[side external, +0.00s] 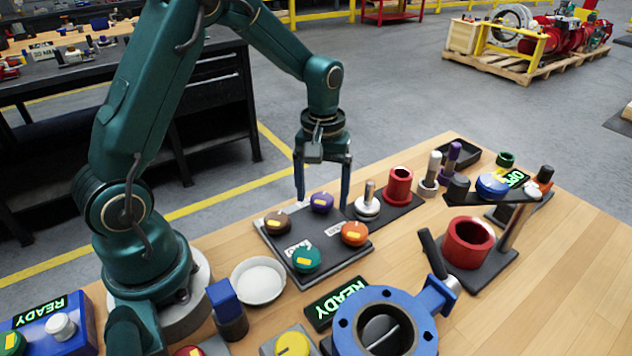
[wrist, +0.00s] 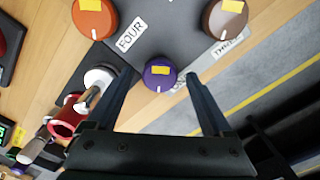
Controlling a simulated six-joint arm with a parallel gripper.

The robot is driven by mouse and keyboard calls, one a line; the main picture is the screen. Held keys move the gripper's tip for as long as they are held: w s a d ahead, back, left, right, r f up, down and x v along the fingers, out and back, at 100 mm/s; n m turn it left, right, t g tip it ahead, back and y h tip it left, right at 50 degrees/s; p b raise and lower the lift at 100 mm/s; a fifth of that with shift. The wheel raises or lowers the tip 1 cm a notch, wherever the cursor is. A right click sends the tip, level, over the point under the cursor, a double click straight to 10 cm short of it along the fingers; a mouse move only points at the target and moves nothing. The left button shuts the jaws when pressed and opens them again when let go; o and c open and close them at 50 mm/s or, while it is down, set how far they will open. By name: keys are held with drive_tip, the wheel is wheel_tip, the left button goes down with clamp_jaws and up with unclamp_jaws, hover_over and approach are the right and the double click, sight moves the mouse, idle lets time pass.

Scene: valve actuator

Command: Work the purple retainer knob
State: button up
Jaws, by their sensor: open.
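The purple knob (side external: 321,202) sits at the back corner of a dark square plate (side external: 290,262) that also bears a brown, an orange and a green knob. My gripper (side external: 322,204) is open and points down, its two long fingers on either side of the purple knob in the side view. In the wrist view the purple knob (wrist: 160,76) lies between the open fingers (wrist: 153,78), with a gap on each side. It has a yellow mark and a white line. I cannot tell the fingertips' exact height against it.
The brown knob (side external: 278,222), orange knob (side external: 354,233) and green knob (side external: 306,258) are close by. A silver post on a round base (side external: 367,207) and a red cylinder (side external: 398,185) stand just right. A white bowl (side external: 258,281) is in front left. Bare wood (side external: 400,255) lies to the right.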

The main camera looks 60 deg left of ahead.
clamp_jaws()
drive_tip(key=shift+m, duration=2.9)
unclamp_jaws()
